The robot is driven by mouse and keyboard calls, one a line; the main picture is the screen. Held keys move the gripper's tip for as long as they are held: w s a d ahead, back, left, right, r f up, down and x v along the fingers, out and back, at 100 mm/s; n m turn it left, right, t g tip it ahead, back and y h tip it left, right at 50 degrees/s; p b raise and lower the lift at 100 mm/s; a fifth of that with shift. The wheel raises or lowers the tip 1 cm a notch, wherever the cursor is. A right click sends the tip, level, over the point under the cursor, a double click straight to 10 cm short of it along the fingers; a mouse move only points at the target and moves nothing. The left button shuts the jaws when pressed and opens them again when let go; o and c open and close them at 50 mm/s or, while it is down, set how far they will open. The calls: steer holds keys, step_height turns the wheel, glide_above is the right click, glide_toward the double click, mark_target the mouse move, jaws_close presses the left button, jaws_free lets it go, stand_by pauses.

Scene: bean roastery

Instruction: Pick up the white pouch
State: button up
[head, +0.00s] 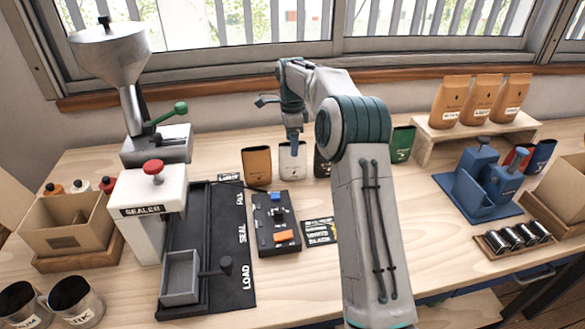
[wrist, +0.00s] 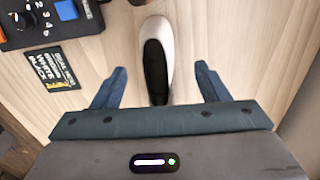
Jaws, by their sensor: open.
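The white pouch (head: 291,160) stands on the wooden table in the head view, between an orange-brown pouch and a dark pouch. In the wrist view the white pouch (wrist: 157,50) is seen from above with its dark open mouth showing. My gripper (head: 294,146) is above and in front of it in the head view. In the wrist view my gripper (wrist: 160,85) is open, with one finger on each side of the pouch's near end and gaps between. The fingers do not touch the pouch. My arm hides part of the dark pouch.
An orange-brown pouch (head: 257,166) stands to the left, a dark pouch (head: 322,166) close to the right, and a green pouch (head: 402,143) farther right. A black control box (head: 263,236) and a label card (head: 320,231) lie in front. The sealer (head: 150,200) stands left.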

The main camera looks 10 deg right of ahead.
mark_target(293, 161)
steer(key=f, duration=0.5)
steer(key=shift+s+d+p, duration=0.2)
steer(key=shift+d+p, duration=0.05)
steer(key=shift+p, duration=0.05)
steer(key=c, duration=1.3)
